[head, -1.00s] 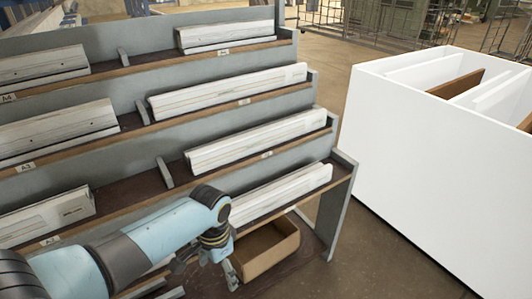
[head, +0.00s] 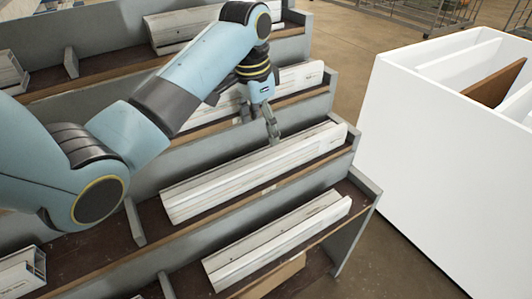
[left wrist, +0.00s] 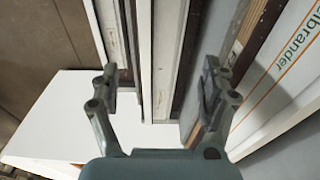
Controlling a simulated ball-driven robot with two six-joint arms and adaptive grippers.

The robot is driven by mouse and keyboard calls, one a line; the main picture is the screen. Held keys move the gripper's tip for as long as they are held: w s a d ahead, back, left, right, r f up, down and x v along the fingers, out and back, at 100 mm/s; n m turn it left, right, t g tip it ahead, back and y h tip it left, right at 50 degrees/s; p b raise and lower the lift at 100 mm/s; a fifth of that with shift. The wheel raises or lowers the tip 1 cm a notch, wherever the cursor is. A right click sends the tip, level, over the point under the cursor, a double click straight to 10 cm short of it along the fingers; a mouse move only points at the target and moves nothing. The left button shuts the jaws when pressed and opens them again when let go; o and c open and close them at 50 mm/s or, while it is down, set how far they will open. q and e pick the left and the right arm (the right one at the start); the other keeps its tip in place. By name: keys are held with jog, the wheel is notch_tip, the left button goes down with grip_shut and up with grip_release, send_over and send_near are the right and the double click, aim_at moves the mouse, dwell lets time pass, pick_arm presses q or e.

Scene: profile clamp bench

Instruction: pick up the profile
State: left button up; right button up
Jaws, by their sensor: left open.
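Several long white profiles lie on the tiers of a stepped grey rack. One profile (head: 250,175) lies on the second tier from the bottom, another (head: 280,240) on the lowest tier. A third (head: 300,76) is partly hidden behind my left gripper (head: 260,122). In the left wrist view, the open fingers (left wrist: 160,80) stand on either side of pale profile strips (left wrist: 165,50). I cannot tell whether they touch. My right gripper is not in view.
The grey rack (head: 355,185) has upright dividers and brown shelf boards. A large white bin (head: 430,160) with partitions and a brown panel (head: 495,84) stands at the right. Bare floor lies between them.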

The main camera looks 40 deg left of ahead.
aim_at(264, 153)
pick_arm(q)
jog(key=f, duration=0.3)
jog(key=shift+d, duration=0.2)
jog(key=shift+f, duration=0.3)
jog(key=f, duration=0.3)
jog(key=f+b, duration=0.1)
jog(key=shift+w+a+f, duration=0.1)
jog(key=shift+w+f, duration=0.15)
jog(key=shift+w, duration=0.05)
jog(key=shift+f, duration=0.35)
jog(key=shift+w+f, duration=0.1)
jog(key=c, duration=1.3)
jog(key=shift+c, duration=1)
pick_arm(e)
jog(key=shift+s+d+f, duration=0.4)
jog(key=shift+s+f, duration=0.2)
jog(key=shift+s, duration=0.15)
